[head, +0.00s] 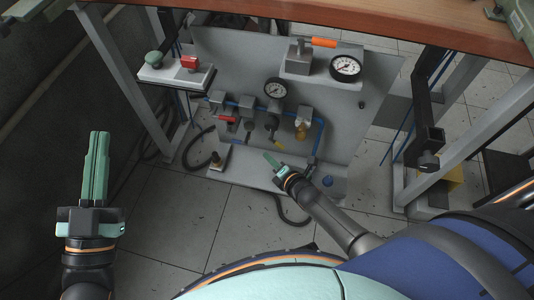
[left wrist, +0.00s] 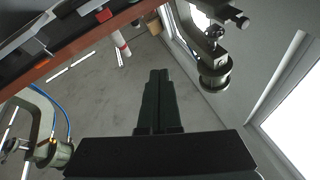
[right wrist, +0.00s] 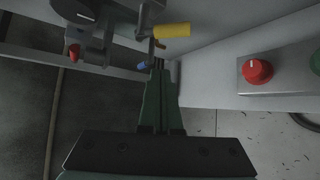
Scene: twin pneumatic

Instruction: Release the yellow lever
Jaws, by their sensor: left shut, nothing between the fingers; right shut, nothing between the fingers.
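The yellow lever (head: 280,143) sits low on the grey pneumatic panel (head: 225,60). In the right wrist view, its yellow handle (right wrist: 172,30) lies sideways just beyond and above the fingertips. My right gripper (head: 268,157) is shut and empty, with its tips close below the lever. I cannot tell if they touch it. The right wrist view also shows the shut fingers (right wrist: 157,65). My left gripper (head: 99,138) is shut and empty, pointing up, well left of the panel. Its closed fingers (left wrist: 158,75) show in the left wrist view, away from the lever.
A red lever (head: 228,119), a blue pipe and gauges (head: 345,67) surround the lever. A box with a green button (head: 154,58) and red knob (head: 189,63) stands at the panel's left. The wooden tabletop (head: 380,22) overhangs the panel.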

